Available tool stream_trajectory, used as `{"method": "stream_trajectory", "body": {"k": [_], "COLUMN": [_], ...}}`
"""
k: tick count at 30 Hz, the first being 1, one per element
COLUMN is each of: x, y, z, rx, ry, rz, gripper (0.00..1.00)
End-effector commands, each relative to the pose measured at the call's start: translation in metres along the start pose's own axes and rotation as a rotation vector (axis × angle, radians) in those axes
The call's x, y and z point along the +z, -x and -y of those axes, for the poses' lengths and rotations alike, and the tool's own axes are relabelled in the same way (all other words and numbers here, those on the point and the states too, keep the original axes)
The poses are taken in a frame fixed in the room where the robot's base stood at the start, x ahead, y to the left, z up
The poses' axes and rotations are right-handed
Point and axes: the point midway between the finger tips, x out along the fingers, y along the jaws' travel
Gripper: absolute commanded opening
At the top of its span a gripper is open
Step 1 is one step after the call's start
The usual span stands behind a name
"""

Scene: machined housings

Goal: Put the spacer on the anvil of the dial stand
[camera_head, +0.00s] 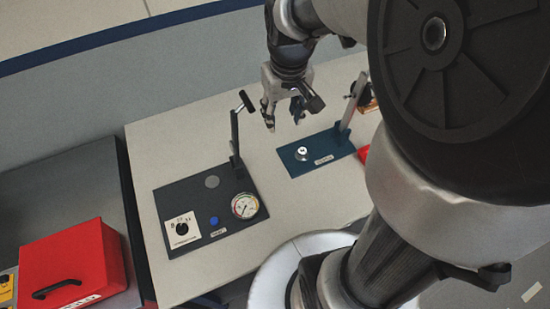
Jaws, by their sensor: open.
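My gripper (284,121) hangs above the table, fingers pointing down and apart, with nothing visible between them. A teal base (325,162) with an upright post (351,101) looks like the dial stand; its upper part is partly hidden by my arm. A small silver round piece (302,152) with a dark centre sits on the left part of this base, below and slightly right of my gripper. I cannot tell whether it is the bare anvil or the spacer resting on the anvil. No other spacer can be made out.
A dark panel (195,190) with a pressure gauge (245,206), a knob, a blue button and a tall lever (235,130) stands left on the pale table (290,212). A red box (75,262) is at the lower left. Red and orange items beside the stand are mostly hidden behind my arm.

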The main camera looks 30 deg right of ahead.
Motion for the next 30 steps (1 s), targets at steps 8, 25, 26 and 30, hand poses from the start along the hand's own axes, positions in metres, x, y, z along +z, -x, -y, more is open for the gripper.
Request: {"method": "stream_trajectory", "body": {"k": [8,25,26,30], "x": [0.072,0.149,0.149,0.149], "y": [0.067,0.088,0.088,0.087], "z": [0.05,0.076,0.076,0.076], "rx": [-0.021,-0.062,-0.062,-0.062], "ry": [0.074,0.132,0.131,0.131], "rz": [-0.127,-0.235,-0.235,-0.235], "gripper": [0.43,0.43,0.43,0.43]}}
